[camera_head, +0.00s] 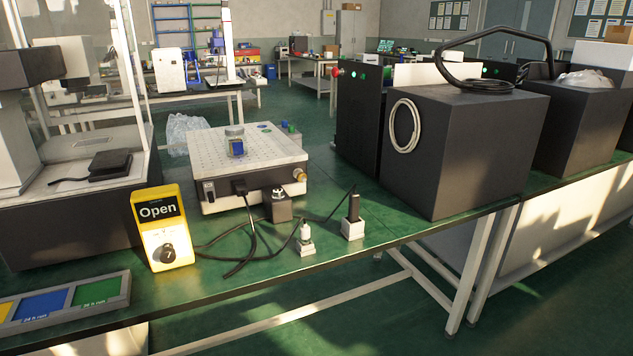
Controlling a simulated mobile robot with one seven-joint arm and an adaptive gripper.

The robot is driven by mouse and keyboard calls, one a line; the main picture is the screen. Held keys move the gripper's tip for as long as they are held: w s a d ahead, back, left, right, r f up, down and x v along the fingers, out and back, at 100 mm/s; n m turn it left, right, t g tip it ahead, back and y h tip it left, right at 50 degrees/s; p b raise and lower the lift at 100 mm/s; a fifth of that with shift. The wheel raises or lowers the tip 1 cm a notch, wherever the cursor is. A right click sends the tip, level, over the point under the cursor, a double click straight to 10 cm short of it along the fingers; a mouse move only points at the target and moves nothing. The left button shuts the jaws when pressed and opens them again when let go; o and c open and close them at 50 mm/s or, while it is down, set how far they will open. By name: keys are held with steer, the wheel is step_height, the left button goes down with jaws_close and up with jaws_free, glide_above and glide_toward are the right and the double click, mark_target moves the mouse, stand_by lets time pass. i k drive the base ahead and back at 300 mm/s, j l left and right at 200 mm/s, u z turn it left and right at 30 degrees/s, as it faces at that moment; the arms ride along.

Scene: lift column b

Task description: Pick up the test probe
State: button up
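No part is labelled as the test probe. A slim black upright piece (354,205) with a thin cable at its top stands in a small white block (352,230) on the green bench and looks most like a probe. To its left, a short white piece (306,231) stands upright on another small white base (306,247), also close to a black cable. I cannot tell for certain which of the two is the probe. My gripper is not in view.
A yellow box reading "Open" (162,228) stands left of a white perforated-top unit (220,160) carrying a small jar (235,140). Black cables (245,262) lie between them. A large dark box (455,150) stands at right. The bench's front edge is close to the white blocks.

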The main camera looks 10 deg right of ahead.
mark_target(354, 199)
steer(key=i+j, duration=0.1)
steer(key=i, duration=0.2)
steer(key=i+z, duration=0.2)
steer(key=z, duration=0.2)
steer(key=i+j+z, duration=0.2)
steer(key=z, duration=1.1)
